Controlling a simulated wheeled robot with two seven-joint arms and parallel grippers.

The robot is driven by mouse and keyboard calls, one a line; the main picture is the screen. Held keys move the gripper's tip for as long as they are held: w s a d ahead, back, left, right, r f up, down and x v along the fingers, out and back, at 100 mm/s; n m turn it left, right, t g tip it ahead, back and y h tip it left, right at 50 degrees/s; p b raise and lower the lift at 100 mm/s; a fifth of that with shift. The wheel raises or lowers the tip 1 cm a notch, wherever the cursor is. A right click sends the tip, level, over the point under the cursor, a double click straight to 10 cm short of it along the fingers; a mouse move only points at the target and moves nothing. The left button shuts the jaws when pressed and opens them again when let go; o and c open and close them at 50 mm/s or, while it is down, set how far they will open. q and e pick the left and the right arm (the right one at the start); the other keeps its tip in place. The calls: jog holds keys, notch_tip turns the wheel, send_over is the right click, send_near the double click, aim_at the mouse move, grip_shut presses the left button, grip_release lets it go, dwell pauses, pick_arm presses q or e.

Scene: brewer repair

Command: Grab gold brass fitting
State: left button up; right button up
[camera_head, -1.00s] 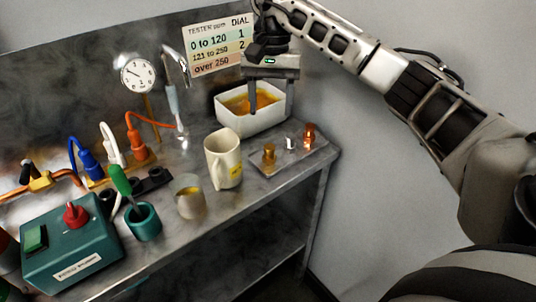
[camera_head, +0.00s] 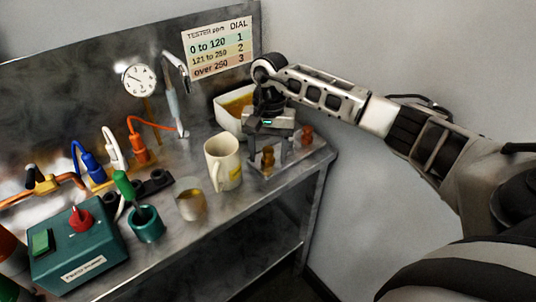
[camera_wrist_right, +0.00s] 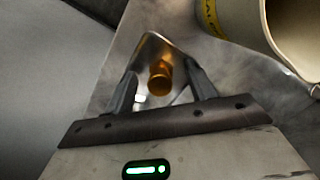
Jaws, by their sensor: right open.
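The gold brass fitting (camera_head: 268,158) stands on a small metal tray (camera_head: 322,150) at the right end of the bench. My right gripper (camera_head: 270,160) is open just above the tray, pointing down, with a finger on each side of the fitting. In the right wrist view the gold fitting (camera_wrist_right: 160,79) shows between the open fingertips (camera_wrist_right: 160,72), with gaps on both sides. The silver fitting is mostly hidden by my gripper. My left gripper is not in view.
A cream mug (camera_head: 222,162) stands close to the left of the gripper; it also shows in the wrist view (camera_wrist_right: 240,20). A white bin (camera_head: 226,121) with amber contents is behind. A glass cup (camera_head: 190,203) stands farther left. The bench edge is near the tray.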

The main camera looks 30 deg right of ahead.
jog(key=c, duration=1.1)
jog(key=shift+o, duration=0.2)
jog(key=shift+r, duration=0.1)
